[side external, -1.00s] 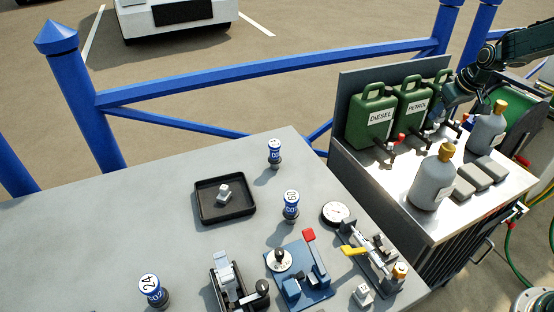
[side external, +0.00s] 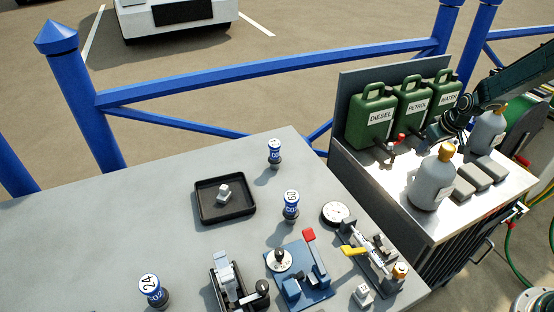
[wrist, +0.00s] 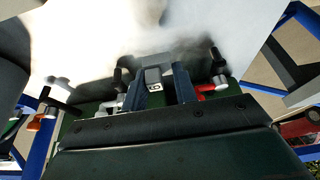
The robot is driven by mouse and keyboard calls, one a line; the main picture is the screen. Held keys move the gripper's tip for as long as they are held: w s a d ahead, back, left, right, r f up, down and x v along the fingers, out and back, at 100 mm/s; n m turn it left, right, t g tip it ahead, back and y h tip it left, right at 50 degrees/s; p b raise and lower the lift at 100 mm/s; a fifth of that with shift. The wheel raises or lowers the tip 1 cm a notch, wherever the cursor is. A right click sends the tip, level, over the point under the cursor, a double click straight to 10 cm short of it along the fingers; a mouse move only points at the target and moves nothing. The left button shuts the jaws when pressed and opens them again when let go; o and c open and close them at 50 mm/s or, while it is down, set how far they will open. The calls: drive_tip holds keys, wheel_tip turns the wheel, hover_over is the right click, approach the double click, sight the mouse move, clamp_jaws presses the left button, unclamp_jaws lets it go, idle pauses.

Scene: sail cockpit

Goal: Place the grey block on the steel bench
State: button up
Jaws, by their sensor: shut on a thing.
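My gripper (wrist: 160,88) is shut on a small light-grey block (wrist: 153,77), seen between the two fingers in the wrist view. In the side view my gripper (side external: 440,130) is low over the steel bench (side external: 400,196), in front of the green cans and behind a bottle. The held block cannot be made out there. The bright bench top fills the upper wrist view (wrist: 190,25). I cannot tell whether the block touches the bench.
Green cans (side external: 370,118) with levered taps (side external: 398,138) line the bench's back. Two grey bottles (side external: 434,180) and several flat grey blocks (side external: 478,179) stand on it. Another table (side external: 110,225) at left holds a black tray (side external: 206,215) and fittings.

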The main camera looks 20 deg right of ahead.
sight(427, 152)
drive_tip(key=shift+f, duration=2.1)
drive_tip(key=o, duration=1)
drive_tip(key=shift+f, duration=0.1)
drive_tip(key=shift+c, duration=0.2)
drive_tip(key=v, duration=1.2)
